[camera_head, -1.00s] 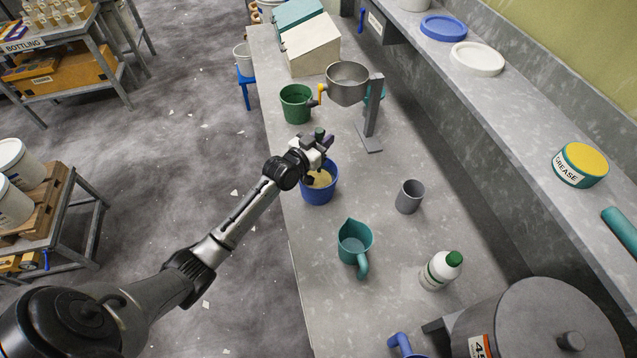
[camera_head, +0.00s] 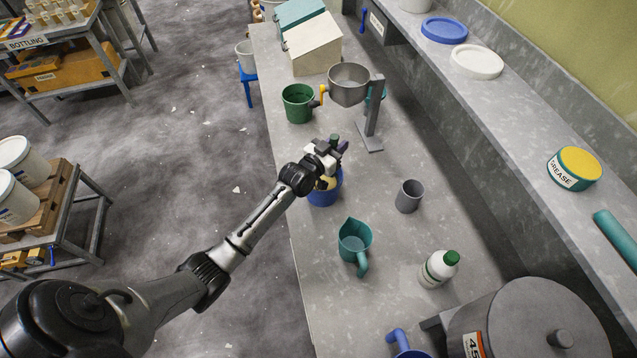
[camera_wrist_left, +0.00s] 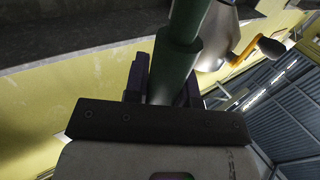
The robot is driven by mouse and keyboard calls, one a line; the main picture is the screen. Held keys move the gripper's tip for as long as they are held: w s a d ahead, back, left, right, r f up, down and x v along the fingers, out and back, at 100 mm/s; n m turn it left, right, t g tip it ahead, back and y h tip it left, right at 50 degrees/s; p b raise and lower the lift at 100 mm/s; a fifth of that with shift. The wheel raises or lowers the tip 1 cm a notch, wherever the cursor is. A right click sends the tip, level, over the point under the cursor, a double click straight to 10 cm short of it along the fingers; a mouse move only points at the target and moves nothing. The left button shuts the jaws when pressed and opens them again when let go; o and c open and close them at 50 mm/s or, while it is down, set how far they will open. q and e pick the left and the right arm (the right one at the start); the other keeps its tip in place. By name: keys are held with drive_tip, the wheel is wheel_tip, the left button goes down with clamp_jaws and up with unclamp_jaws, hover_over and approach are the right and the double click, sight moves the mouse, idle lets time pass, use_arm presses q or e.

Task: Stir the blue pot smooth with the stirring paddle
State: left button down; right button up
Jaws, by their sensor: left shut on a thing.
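The blue pot (camera_head: 325,195) stands on the bench below my left gripper, with a yellowish content (camera_head: 327,183) partly showing inside. My left gripper (camera_head: 336,147) is over the pot and shut on the stirring paddle. The paddle's dark green handle (camera_wrist_left: 178,62) runs between the purple-dark jaws in the left wrist view. Only the handle's tip (camera_head: 334,138) shows above the gripper in the head view. The paddle's lower end is hidden by my gripper and wrist, so I cannot see how deep it sits. My right gripper is not in view.
A green pail (camera_head: 298,104) and a metal hopper on a stand (camera_head: 348,86) are just behind the pot. A grey cup (camera_head: 409,196), a teal jug (camera_head: 354,240) and a white bottle (camera_head: 438,269) stand nearer on the bench. A large grey drum (camera_head: 540,325) fills the front right.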

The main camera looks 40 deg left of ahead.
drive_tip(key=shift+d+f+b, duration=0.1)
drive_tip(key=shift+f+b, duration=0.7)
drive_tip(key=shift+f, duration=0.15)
use_arm(q)
drive_tip(key=a, duration=0.2)
drive_tip(key=s+a+p, duration=0.1)
drive_tip(key=a, duration=0.1)
drive_tip(key=shift+p, duration=0.3)
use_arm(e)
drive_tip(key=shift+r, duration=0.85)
